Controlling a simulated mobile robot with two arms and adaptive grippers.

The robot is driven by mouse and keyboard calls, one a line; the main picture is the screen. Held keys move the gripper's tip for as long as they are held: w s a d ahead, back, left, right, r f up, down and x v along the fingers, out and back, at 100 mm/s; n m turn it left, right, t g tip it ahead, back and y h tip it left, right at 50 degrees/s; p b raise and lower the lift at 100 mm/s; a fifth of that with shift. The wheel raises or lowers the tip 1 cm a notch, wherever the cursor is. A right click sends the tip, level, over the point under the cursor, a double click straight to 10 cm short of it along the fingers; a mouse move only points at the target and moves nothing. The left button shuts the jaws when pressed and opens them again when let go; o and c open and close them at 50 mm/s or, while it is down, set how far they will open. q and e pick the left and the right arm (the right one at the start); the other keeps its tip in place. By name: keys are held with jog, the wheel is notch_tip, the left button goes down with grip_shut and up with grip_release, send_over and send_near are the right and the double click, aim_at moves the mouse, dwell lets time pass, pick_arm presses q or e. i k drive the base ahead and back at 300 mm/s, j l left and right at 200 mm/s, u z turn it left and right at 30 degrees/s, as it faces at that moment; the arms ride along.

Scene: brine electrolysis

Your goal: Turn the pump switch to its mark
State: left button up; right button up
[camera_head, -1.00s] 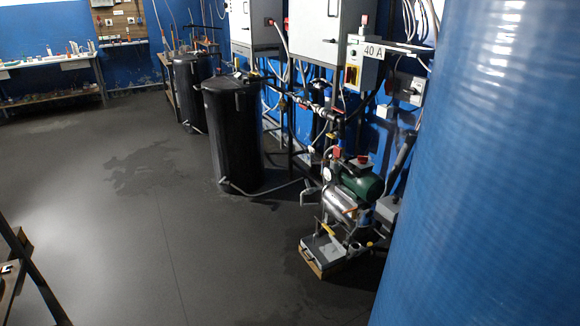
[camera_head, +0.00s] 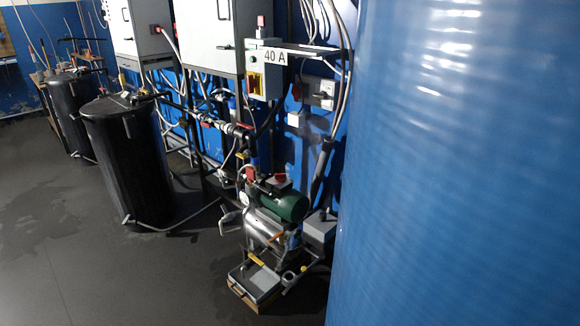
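The pump with a green motor (camera_head: 283,206) and a silver body (camera_head: 262,226) stands low by the blue wall, right of the middle. A small red part (camera_head: 281,180) sits on top of the motor; I cannot tell whether it is the pump switch. A grey wall box (camera_head: 265,58) marked "40 A" hangs above, with a yellow and dark switch face (camera_head: 255,84). It is too small to read any mark or switch position. Neither of my grippers is in view.
A large blue tank (camera_head: 455,170) fills the right side. Black barrels (camera_head: 127,165) (camera_head: 72,112) stand at left, with a hose along the floor. White cabinets (camera_head: 208,35) hang above pipes. Bare grey floor (camera_head: 90,270) lies open at lower left.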

aim_at(280, 178)
jog(key=i+j+z, duration=0.1)
jog(key=z, duration=0.35)
jog(key=i+j+z, duration=0.15)
jog(key=z, duration=0.35)
jog(key=j+z, duration=0.2)
jog(key=z, duration=0.25)
